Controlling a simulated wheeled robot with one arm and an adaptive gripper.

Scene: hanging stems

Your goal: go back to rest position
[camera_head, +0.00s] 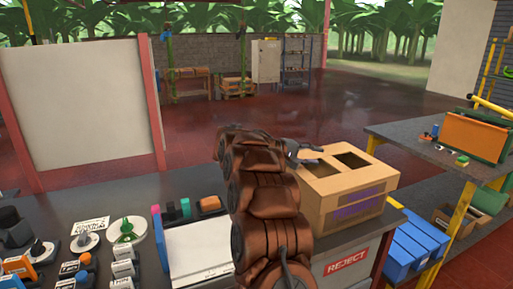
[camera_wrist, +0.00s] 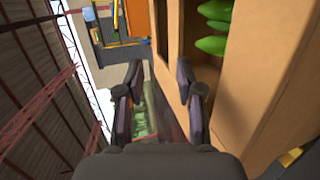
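My gripper (camera_head: 306,152) is at the far end of my brown arm in the head view, beside and above the left rear part of a cardboard box (camera_head: 335,203). In the wrist view my gripper (camera_wrist: 160,90) has its two dark fingers apart, with a clear gap and background showing between them. No held object shows. The cardboard box (camera_wrist: 270,85) fills the right side of that view, close to the right finger; I cannot tell if they touch. Green rounded things (camera_wrist: 213,28) show in its opening. My arm hides part of the table and box.
A dark table (camera_head: 75,183) carries a white tray (camera_head: 197,250), tools and labelled items at left. A red REJECT sign (camera_head: 346,261) is below the box. A side bench (camera_head: 415,145) with an orange bin (camera_head: 474,136) and blue crates (camera_head: 412,250) stand at right. Open floor lies behind.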

